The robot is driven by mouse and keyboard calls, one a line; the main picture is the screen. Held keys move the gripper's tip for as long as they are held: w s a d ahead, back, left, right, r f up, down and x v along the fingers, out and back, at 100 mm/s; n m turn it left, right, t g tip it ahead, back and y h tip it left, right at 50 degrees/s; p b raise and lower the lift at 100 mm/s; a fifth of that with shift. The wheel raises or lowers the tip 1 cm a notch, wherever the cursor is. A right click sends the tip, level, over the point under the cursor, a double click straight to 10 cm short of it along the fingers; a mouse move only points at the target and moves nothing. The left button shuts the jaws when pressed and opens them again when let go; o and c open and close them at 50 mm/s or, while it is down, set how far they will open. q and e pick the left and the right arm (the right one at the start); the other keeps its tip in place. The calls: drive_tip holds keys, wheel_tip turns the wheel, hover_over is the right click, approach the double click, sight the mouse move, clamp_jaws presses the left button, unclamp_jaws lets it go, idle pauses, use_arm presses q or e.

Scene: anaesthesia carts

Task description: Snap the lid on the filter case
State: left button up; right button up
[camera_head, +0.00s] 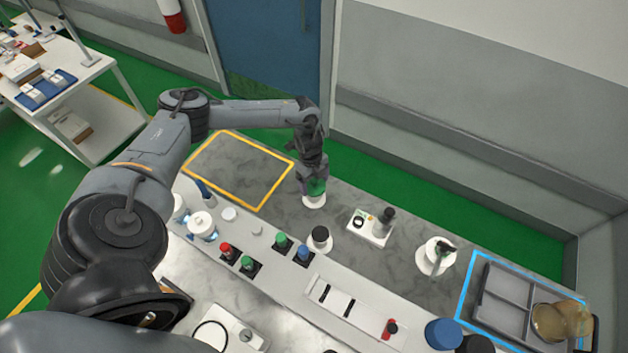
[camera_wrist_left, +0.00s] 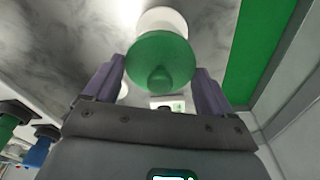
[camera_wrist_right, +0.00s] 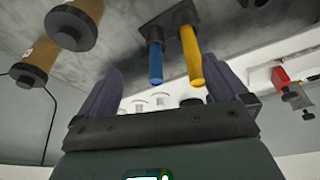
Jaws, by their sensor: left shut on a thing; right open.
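My left gripper (camera_head: 315,180) is shut on a round green lid (camera_head: 318,188) with a small knob. A white round case base (camera_head: 313,201) is just below it on the grey counter. In the left wrist view the green lid (camera_wrist_left: 158,52) lies between the two purple fingers and overlaps the white base (camera_wrist_left: 163,18), which shows beyond its upper edge. I cannot tell whether lid and base touch or are snapped together. My right gripper (camera_wrist_right: 168,88) is open and empty in the right wrist view. It is not seen in the head view.
A yellow-outlined area (camera_head: 238,170) on the counter is empty. A white box with a dark knob (camera_head: 374,226) and a white round stand (camera_head: 436,257) are to the right. A grey tray (camera_head: 503,300) is at far right. Blue (camera_wrist_right: 155,62) and yellow (camera_wrist_right: 191,55) pegs are near my right gripper.

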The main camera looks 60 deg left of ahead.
use_arm(q)
drive_tip(key=shift+f, duration=0.2)
drive_tip(key=o, duration=0.8)
drive_tip(key=shift+r, duration=0.2)
drive_tip(key=shift+r, duration=0.25)
drive_tip(key=r, duration=0.3)
drive_tip(key=a+r, duration=0.1)
drive_tip(key=r, duration=0.6)
drive_tip(key=shift+s+a+b, duration=0.15)
drive_tip(key=shift+b, duration=0.15)
